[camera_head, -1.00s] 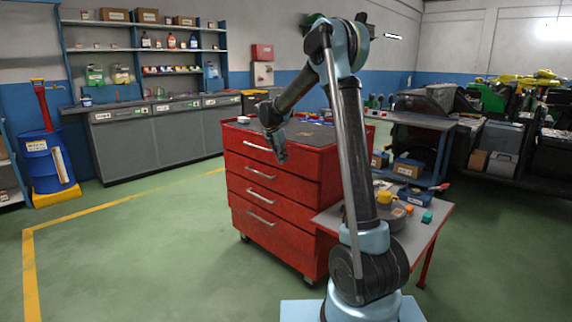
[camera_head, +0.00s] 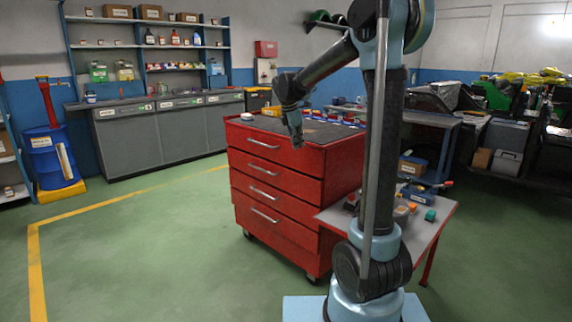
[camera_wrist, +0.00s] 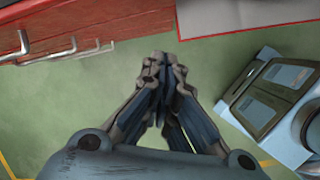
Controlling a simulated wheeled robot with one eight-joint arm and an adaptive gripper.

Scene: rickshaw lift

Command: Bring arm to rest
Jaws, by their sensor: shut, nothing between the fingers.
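My arm stands upright from my base and bends over at the top, with the forearm pointing down to the left. My gripper (camera_head: 297,143) hangs in front of the upper part of the red tool cabinet in the head view. In the wrist view my gripper (camera_wrist: 163,62) has its fingertips together, with nothing between them. Below it the wrist view shows green floor, so it is clear of any surface there.
The red drawer cabinet (camera_head: 270,190) stands close by; its drawer handles (camera_wrist: 58,47) show at the wrist view's upper left. A small grey table (camera_head: 425,228) with several small items adjoins it. Grey workbenches (camera_head: 170,132) line the back wall. Green floor at left is free.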

